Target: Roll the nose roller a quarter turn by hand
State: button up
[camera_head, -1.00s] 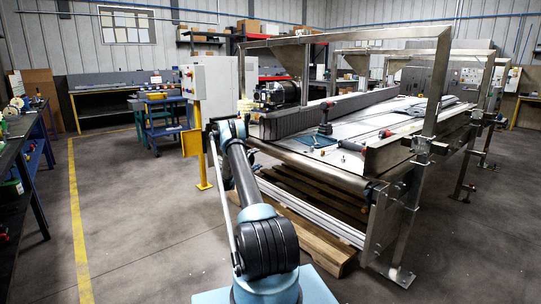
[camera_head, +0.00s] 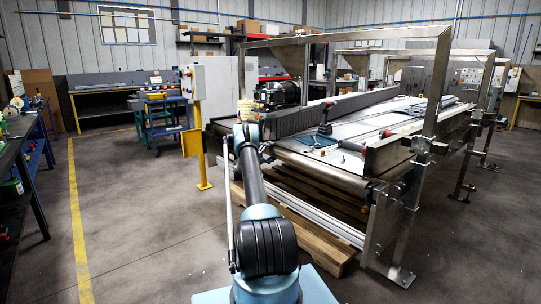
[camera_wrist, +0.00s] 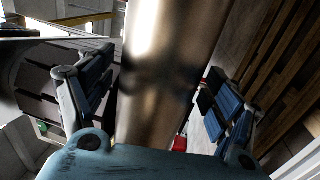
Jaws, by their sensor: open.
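The nose roller (camera_head: 325,174) is a long metal cylinder across the near end of the conveyor in the head view. In the wrist view the roller (camera_wrist: 165,65) is a broad, shiny brownish cylinder running from the top down between my fingers. My gripper (camera_wrist: 158,100) is open, with a blue-padded finger on each side of the roller. A dark gap shows beside the right finger; I cannot tell whether either finger touches the roller. In the head view my arm mostly hides the gripper at the roller's left end.
The conveyor's metal frame (camera_head: 432,110) stands to the right. A wooden pallet (camera_head: 308,241) lies below the roller. A dark hand tool (camera_head: 325,118) stands on the conveyor bed. A yellow post with a control box (camera_head: 194,83) stands left of the conveyor.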

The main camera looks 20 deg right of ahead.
jog(key=shift+c, duration=0.4)
jog(key=c, duration=0.9)
jog(key=shift+c, duration=0.2)
jog(key=shift+r+y, duration=0.1)
jog(key=shift+y, duration=0.2)
jog(key=shift+g+y, duration=0.5)
jog(key=shift+y, duration=0.6)
jog(key=shift+r+g+y, duration=0.1)
jog(key=shift+g+y, duration=0.3)
jog(key=shift+y, duration=0.7)
jog(key=o, duration=1)
